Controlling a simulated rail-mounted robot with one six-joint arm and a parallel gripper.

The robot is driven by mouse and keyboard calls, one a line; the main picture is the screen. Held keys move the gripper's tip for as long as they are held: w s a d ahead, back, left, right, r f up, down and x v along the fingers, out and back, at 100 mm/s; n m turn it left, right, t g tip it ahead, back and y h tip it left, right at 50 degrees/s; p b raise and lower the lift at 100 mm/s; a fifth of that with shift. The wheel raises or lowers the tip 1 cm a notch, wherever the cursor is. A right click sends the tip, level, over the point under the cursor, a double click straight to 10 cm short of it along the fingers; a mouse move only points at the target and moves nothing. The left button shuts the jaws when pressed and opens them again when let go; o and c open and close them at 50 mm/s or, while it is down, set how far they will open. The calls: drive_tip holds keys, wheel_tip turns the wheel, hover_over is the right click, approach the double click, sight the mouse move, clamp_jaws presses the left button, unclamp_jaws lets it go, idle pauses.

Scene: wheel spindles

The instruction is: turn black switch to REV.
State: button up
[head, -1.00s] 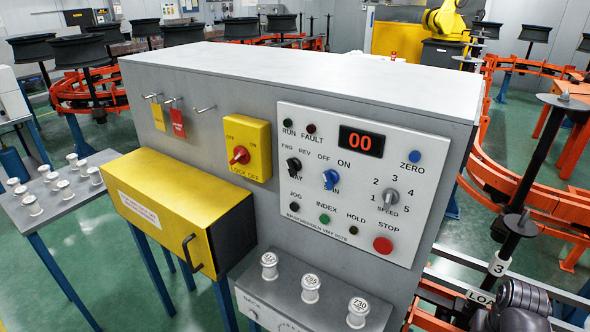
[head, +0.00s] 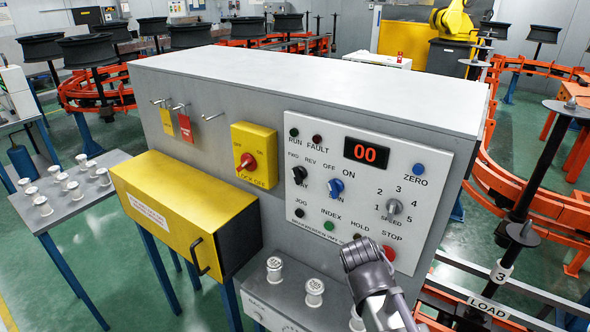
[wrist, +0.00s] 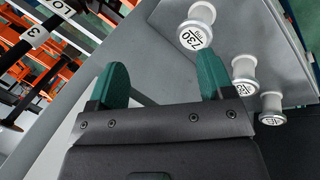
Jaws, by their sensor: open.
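The black switch (head: 299,174) is a small knob on the white control panel (head: 430,165), below the labels FWD and REV. Part of the label under it is hidden by the knob. Which way its pointer faces is too small to tell. My arm stands in front of the panel's lower edge in the head view, below and right of the switch. My gripper (wrist: 163,70) shows in the wrist view with its two green fingertips wide apart and nothing between them. The switch is not in the wrist view.
A blue switch (head: 335,188), a grey speed knob (head: 394,207) and a red stop button (head: 389,253) share the panel. A red knob on a yellow plate (head: 254,155) is left of it. White spools (head: 314,292) stand on the ledge below; one labelled 730 (wrist: 195,30) is close to my fingers.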

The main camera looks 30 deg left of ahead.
drive_tip(key=s+a+r+n+t+p, duration=0.1)
drive_tip(key=a+r+n+t, duration=0.35)
drive_tip(key=a, duration=0.65)
drive_tip(key=s+a+r+n+t+p, duration=0.1)
drive_tip(key=a+r+n+t, duration=0.4)
drive_tip(key=a, duration=0.6)
drive_tip(key=n+t+y, duration=0.2)
drive_tip(key=n+t, duration=0.2)
drive_tip(key=t, duration=0.1)
approach(295, 180)
drive_tip(key=w, duration=1)
drive_tip(key=shift+w+d+r, duration=0.15)
drive_tip(key=shift+w+r, duration=0.05)
drive_tip(key=shift+w, duration=0.1)
drive_tip(key=c, duration=0.9)
